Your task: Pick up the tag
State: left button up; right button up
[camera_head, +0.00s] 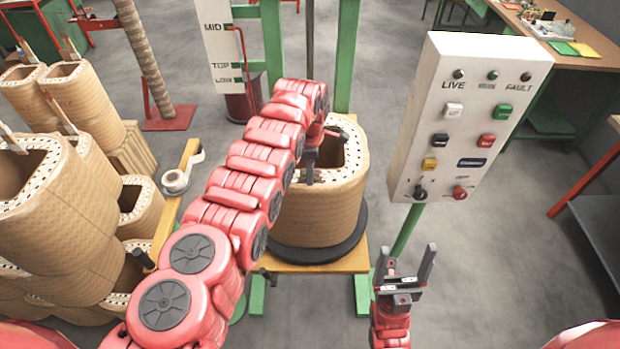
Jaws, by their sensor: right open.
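I cannot make out a tag for certain in the head view. A tan wrapped coil (318,215) with a dotted white top rim stands upright on a dark round plate (320,254). My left arm reaches across in front of it. My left gripper (311,178) points down at the coil's top opening, with dark fingers by the near rim; whether it is open or shut is unclear, and part of it is hidden by the arm. My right gripper (407,262) is open, fingers pointing up, right of the coil and below the control panel. Small white patches show at its base.
A white control panel (433,110) with buttons stands on a green post at right. Several coils (75,185) are stacked at left. A tape roll (176,181) lies on a small stand. A workbench (570,50) is at back right. Grey floor is clear at lower right.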

pick_arm(q)
jog(key=shift+s+r, duration=0.1)
grip_shut()
jog(key=shift+r, duration=0.1)
notch_tip(320, 180, up, 2)
jog(key=shift+p, duration=0.35)
notch_tip(320, 180, up, 6)
jog(key=b, duration=0.3)
jog(key=shift+r, duration=0.25)
notch_tip(320, 180, up, 8)
jog(key=p, duration=0.5)
jog(key=shift+r, duration=0.15)
